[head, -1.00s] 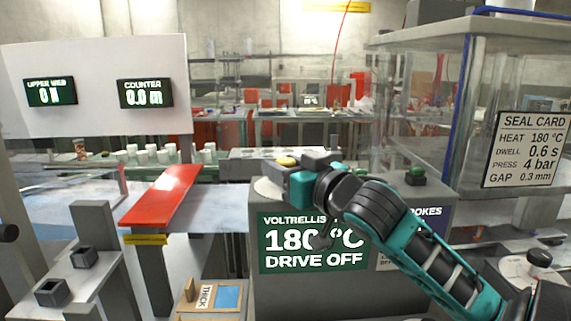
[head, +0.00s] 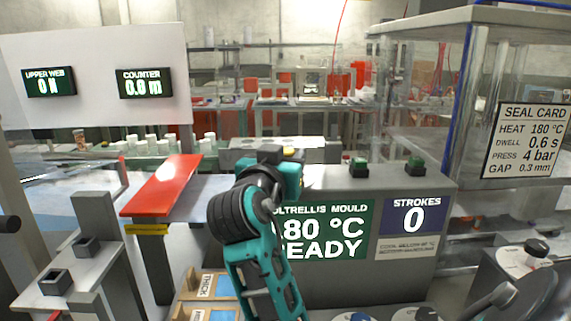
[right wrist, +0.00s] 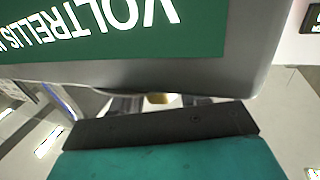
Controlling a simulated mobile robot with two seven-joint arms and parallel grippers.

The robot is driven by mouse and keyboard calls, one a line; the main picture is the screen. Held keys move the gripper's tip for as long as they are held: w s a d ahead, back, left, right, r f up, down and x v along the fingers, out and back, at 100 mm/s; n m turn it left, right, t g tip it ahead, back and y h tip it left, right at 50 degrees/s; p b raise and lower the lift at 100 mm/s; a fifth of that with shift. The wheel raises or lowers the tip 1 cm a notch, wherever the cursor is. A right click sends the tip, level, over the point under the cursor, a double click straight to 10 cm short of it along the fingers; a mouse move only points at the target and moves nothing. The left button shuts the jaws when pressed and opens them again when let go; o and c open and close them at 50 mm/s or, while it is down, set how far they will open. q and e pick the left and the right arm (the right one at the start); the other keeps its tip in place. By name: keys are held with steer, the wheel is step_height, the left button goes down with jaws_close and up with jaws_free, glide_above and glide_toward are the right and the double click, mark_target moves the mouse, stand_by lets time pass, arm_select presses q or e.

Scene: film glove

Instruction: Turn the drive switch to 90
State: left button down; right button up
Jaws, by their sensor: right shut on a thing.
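The drive switch shows only as a small yellow part (head: 291,152) at the top left of the grey mould console (head: 330,178). My right gripper (head: 284,157) is closed around it, and my teal and black wrist hides its dial and angle marks. In the right wrist view the yellow part (right wrist: 158,98) sits between the dark fingers, beside the console's green display. The console display (head: 325,232), partly covered by my arm, reads 180 °C and READY. The switch's exact angle cannot be read. My left gripper is not in view.
Two green buttons (head: 358,165) (head: 416,163) stand on the console top, right of my gripper. A STROKES display (head: 413,215) reads 0. A clear-walled enclosure with a seal card (head: 526,140) rises at the right. A red panel (head: 163,185) lies left.

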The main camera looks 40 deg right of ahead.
steer(key=m+g+h+b, duration=0.1)
steer(key=g, duration=0.1)
steer(key=m+g+h+b, duration=0.1)
steer(key=m+g, duration=0.1)
steer(key=g, duration=0.1)
steer(key=shift+w+f+m+b, duration=0.1)
steer(key=shift+f+m+b, duration=0.05)
steer(key=shift+m+b, duration=0.2)
steer(key=m+g+b, duration=0.1)
steer(key=g, duration=0.2)
steer(key=shift+m+h, duration=0.3)
steer(key=shift+m, duration=0.05)
steer(key=shift+m+g+b, duration=0.4)
steer(key=shift+g+b, duration=0.1)
steer(key=shift+g, duration=0.4)
steer(key=shift+r, duration=0.2)
steer(key=o, duration=0.9)
steer(key=shift+d, duration=0.1)
steer(key=shift+o, duration=0.2)
